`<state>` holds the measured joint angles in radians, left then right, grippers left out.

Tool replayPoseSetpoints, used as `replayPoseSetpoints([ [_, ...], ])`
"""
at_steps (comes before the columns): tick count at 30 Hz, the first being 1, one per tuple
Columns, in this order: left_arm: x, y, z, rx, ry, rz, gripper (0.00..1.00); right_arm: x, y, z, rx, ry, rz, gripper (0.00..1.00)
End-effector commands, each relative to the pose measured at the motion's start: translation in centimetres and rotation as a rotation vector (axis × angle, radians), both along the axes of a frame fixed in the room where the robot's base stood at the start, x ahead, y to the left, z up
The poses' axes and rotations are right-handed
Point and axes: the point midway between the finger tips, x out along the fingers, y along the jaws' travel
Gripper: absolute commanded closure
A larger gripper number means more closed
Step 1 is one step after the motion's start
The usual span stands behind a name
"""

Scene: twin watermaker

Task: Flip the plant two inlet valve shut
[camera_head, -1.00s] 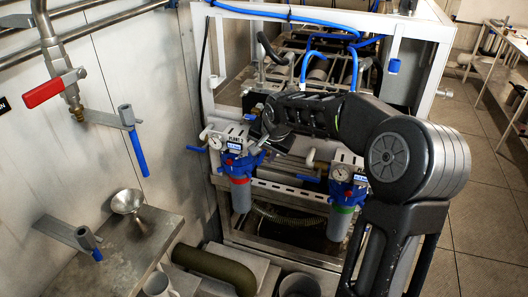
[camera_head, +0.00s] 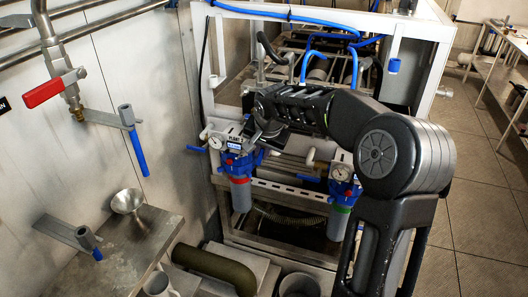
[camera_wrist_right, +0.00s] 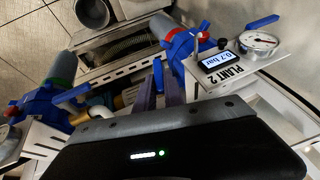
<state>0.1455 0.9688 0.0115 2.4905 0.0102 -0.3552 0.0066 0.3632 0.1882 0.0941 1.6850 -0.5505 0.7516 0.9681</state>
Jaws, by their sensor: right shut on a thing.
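The plant two panel is the white plate (camera_head: 228,131) above a blue-headed filter (camera_head: 240,165) in the head view. In the right wrist view its PLANT 2 plate (camera_wrist_right: 228,76) carries a small 0.7 bar display and a round gauge (camera_wrist_right: 258,41). My right gripper (camera_head: 260,145) is beside the right side of this panel. In the right wrist view my right gripper (camera_wrist_right: 162,88) is shut on a narrow blue valve lever (camera_wrist_right: 158,74) beside the blue filter head (camera_wrist_right: 190,44). The fingers hide part of the lever. My left gripper is out of view.
A second blue-headed filter (camera_head: 342,189) hangs to the right, partly behind my arm. A blue lever (camera_head: 197,149) sticks out left of the plant two panel. A red-handled valve (camera_head: 44,93) is on the left wall. A metal funnel (camera_head: 127,201) stands on the bench.

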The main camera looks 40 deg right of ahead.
Motion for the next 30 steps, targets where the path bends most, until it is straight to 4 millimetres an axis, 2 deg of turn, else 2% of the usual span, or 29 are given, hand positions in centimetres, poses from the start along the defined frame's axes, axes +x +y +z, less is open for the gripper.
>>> replayPoseSetpoints([
  [7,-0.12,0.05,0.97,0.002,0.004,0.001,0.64,1.06,0.86,0.28,-0.136,0.196,0.004,1.00],
  [17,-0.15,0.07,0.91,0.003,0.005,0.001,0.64,1.05,0.79,0.16,-0.161,0.228,-0.001,1.00],
  [18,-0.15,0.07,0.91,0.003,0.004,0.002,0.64,1.04,0.78,0.16,-0.161,0.228,-0.001,0.86],
  [24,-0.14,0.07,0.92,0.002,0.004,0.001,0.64,1.06,0.78,0.17,-0.160,0.227,-0.001,0.70],
  [26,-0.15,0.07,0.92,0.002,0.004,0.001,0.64,1.07,0.78,0.17,-0.160,0.226,-0.001,0.65],
  [30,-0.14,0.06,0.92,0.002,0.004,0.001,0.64,1.12,0.82,0.21,-0.160,0.224,0.000,0.65],
])
